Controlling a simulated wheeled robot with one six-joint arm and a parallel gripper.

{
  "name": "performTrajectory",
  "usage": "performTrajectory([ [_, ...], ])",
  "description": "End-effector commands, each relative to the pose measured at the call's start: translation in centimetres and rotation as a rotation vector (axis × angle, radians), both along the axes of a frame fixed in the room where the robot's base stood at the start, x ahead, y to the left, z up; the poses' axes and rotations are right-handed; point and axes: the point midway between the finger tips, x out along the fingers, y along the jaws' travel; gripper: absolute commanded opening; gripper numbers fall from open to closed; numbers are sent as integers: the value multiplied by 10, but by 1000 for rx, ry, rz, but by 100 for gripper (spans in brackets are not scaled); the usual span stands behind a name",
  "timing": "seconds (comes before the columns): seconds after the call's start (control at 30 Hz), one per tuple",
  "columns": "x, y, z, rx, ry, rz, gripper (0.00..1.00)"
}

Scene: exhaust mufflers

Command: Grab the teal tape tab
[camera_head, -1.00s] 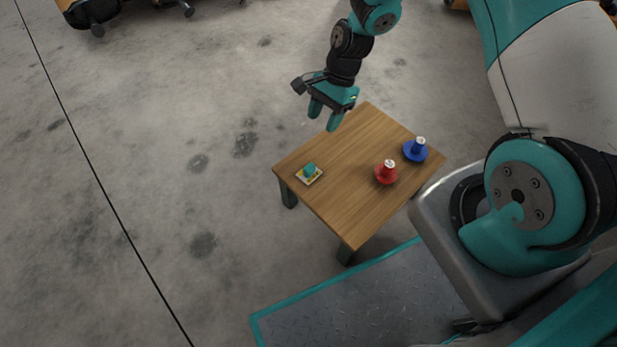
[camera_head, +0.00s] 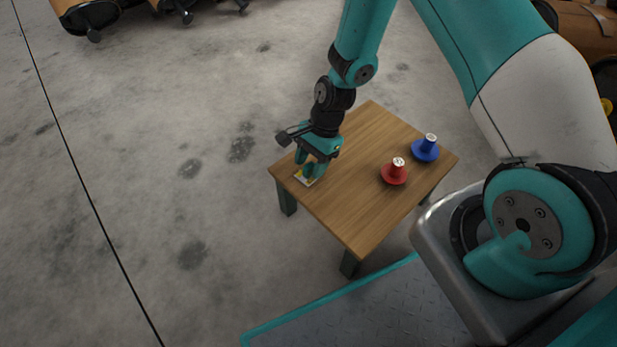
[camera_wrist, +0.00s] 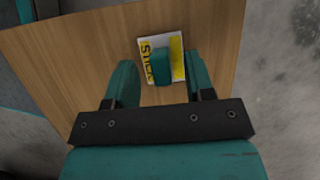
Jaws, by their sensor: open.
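The teal tape tab (camera_wrist: 161,66) stands on a small white and yellow card (camera_wrist: 146,47) with lettering, near the table's left corner. In the head view my gripper hides the tab, and only part of the card (camera_head: 303,179) shows. My gripper (camera_head: 310,170) is pointed down over it. In the wrist view my gripper (camera_wrist: 160,76) is open, with one finger on either side of the tab. The right finger is close to the card's edge; the left finger is farther from the tab. I cannot tell whether either finger touches the card.
The small wooden table (camera_head: 350,215) also bears a red flanged piece (camera_head: 394,174) and a blue flanged piece (camera_head: 425,151) toward its right side. The table between them and my gripper is clear. Bare concrete floor (camera_head: 160,230) lies left of the table.

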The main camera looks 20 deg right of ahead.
Motion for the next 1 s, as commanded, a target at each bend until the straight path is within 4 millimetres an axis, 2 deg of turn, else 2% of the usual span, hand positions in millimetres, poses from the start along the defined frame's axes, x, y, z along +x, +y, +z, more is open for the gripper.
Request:
performTrajectory([
  [0.03,-1,3,-11,1,1,2,49],
  [0.07,-2,4,-12,0,0,2,49],
  [0.3,-1,4,-10,0,0,1,47],
  [0.5,-1,4,-10,0,0,1,1],
  [0.83,-1,4,-8,0,0,1,0],
  [1.0,-1,4,6,1,-2,1,0],
])
